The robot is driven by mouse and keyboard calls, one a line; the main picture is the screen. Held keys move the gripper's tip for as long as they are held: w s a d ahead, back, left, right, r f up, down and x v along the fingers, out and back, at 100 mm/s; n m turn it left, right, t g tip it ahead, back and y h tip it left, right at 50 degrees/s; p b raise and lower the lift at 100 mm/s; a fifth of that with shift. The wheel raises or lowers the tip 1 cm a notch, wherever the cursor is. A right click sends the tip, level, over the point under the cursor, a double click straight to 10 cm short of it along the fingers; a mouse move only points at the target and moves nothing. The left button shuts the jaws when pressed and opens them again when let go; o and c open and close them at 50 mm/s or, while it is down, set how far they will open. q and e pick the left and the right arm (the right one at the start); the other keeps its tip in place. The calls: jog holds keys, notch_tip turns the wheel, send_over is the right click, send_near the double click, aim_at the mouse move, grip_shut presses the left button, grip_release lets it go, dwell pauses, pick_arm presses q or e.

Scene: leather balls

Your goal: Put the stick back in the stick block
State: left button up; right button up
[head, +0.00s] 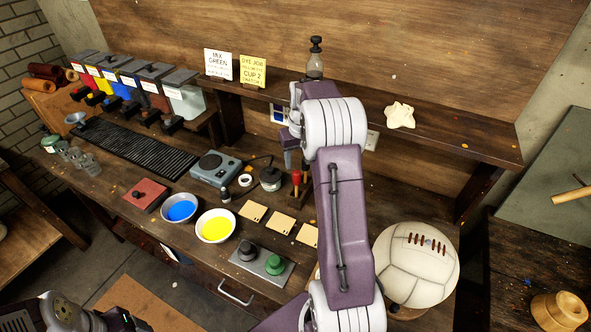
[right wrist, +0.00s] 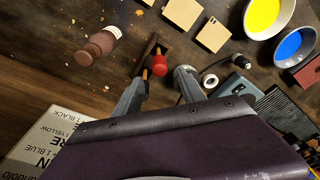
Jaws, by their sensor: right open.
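The stick block (right wrist: 151,50) is a small dark wooden piece on the bench in the right wrist view. A round red stick head (right wrist: 159,65) shows close to it, with a short orange-brown length beside it. In the head view the red stick head (head: 296,177) is upright near the bench's middle, just below my right gripper (head: 294,160). I cannot tell how the stick sits in the block. In the right wrist view my right gripper (right wrist: 160,86) is open and empty, its fingers apart on either side below the red head. My left gripper's fingers are out of sight.
A shelf (head: 440,137) overhangs behind; a leather ball (head: 416,262) stands right.

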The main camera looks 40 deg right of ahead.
jog(key=s+a+f+n, duration=0.1)
jog(key=s+a, duration=0.2)
jog(key=a, duration=0.3)
jog(key=s+a+f+n, duration=0.1)
jog(key=s+a, duration=0.1)
jog(key=a, duration=0.5)
jog(key=s+a+f, duration=0.1)
jog(key=s+a, duration=0.3)
jog(key=s, duration=0.3)
jog(key=s+a+f+n, duration=0.1)
jog(key=s+a+f, duration=0.1)
jog(key=s+a, duration=0.3)
jog(key=shift+s+a+g+y, duration=0.3)
jog(key=shift+s+y, duration=0.1)
jog(key=shift+s, duration=0.5)
jog(key=shift+a+f, duration=0.15)
